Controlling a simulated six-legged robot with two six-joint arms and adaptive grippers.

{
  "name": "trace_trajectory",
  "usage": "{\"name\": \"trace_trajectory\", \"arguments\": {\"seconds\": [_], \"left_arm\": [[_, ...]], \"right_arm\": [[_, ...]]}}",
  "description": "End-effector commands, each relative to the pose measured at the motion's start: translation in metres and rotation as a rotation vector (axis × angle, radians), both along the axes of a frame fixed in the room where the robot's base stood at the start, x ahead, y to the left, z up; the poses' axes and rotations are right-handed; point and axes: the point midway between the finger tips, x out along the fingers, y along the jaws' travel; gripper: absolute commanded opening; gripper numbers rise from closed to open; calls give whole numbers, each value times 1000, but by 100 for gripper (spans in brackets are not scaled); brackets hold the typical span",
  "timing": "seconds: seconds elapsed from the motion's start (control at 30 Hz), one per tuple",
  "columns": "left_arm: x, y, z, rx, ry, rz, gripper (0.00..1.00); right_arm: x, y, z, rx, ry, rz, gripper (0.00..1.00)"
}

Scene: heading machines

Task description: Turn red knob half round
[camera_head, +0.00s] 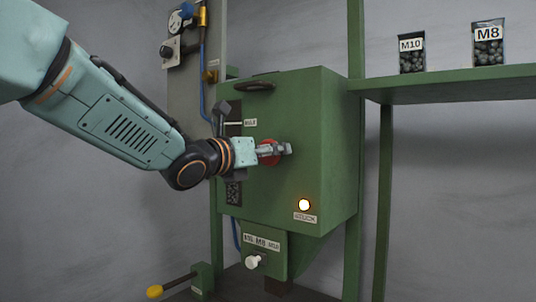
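The red knob (269,160) is on the front of the green machine cabinet (305,110). My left gripper (286,149) reaches in from the left and lies over the knob, with its fingers covering much of it. Red shows above and below the fingers. The view does not show whether the fingers are shut on the knob or only in front of it. The knob's pointer or marks are hidden. My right gripper is not in view.
A lit lamp (305,205) is low on the cabinet front. A white knob (253,262) and a yellow-tipped lever (155,292) are below. A green shelf (450,88) at the right bears bins labelled M10 (411,45) and M8 (488,32). A grey panel (190,85) stands behind my arm.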

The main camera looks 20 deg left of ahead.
Motion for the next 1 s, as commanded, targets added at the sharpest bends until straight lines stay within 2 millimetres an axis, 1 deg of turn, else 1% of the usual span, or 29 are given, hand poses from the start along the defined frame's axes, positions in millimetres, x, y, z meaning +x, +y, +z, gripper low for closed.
{"name": "trace_trajectory", "arguments": {"seconds": [0.03,0.17,0.2,0.4,0.57,0.77,1.0], "left_arm": [[1,2,-1,-3,4,4,35],[1,2,-1,-3,4,4,24],[1,2,-1,-3,4,3,23],[1,1,-1,-20,10,4,23],[1,1,-2,-77,31,3,23],[1,1,-2,-214,81,3,23],[1,1,-2,-426,160,2,23]], "right_arm": [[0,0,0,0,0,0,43],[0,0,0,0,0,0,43],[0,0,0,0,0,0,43],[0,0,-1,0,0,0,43],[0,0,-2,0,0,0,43],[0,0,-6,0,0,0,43],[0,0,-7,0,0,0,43]]}}
